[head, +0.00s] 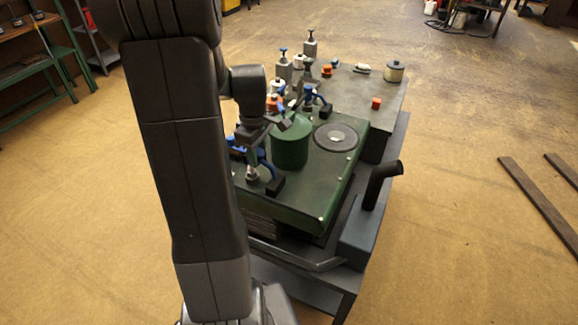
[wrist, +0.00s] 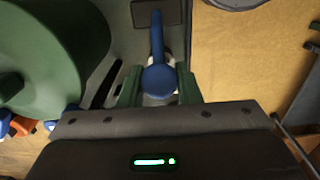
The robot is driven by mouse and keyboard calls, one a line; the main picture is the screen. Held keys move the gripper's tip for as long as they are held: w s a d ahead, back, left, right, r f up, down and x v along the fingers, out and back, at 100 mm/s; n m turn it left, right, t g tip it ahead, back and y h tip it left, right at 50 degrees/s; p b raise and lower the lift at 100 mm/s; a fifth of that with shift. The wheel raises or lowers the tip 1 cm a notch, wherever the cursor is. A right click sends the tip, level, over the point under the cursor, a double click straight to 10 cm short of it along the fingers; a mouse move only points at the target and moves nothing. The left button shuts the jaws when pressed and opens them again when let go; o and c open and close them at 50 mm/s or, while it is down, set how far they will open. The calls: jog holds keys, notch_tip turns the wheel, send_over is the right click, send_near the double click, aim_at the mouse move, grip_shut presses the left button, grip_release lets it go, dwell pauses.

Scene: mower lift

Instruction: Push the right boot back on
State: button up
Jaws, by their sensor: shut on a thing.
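My gripper (wrist: 160,88) is shut on a blue boot (wrist: 158,76), with one dark green finger on each side of it. The boot's blue lead runs up to a black block (wrist: 145,13) at the top of the wrist view. Something white, which looks like plug ceramic, shows around the boot's lower edge. I cannot tell whether the boot is fully seated on it. In the head view, my gripper (head: 252,158) is over the near side of the green deck, left of the green cylinder (head: 290,143). The boot is partly hidden there by my arm.
The green cylinder (wrist: 50,50) stands close on the left in the wrist view. A second blue lead with a black block (head: 325,108) lies behind the cylinder. Orange-capped and white containers stand at the back of the bench (head: 370,95).

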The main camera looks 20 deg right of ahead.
jog(key=shift+w+a+f, duration=0.55)
jog(key=shift+w, duration=0.15)
jog(key=shift+w+a+f+b, duration=0.25)
jog(key=shift+w+f+b, duration=0.05)
jog(key=shift+f+b, duration=0.2)
jog(key=shift+w+a+f+b, duration=0.25)
jog(key=shift+f+b, duration=0.15)
jog(key=shift+f, duration=0.1)
jog(key=shift+s, duration=0.1)
jog(key=o, duration=0.7)
jog(key=shift+a+f, duration=0.1)
jog(key=shift+f, duration=0.05)
jog(key=shift+s+f, duration=0.1)
jog(key=shift+w+r+p, duration=0.2)
jog(key=shift+r+p, duration=2.55)
jog(key=shift+r, duration=0.95)
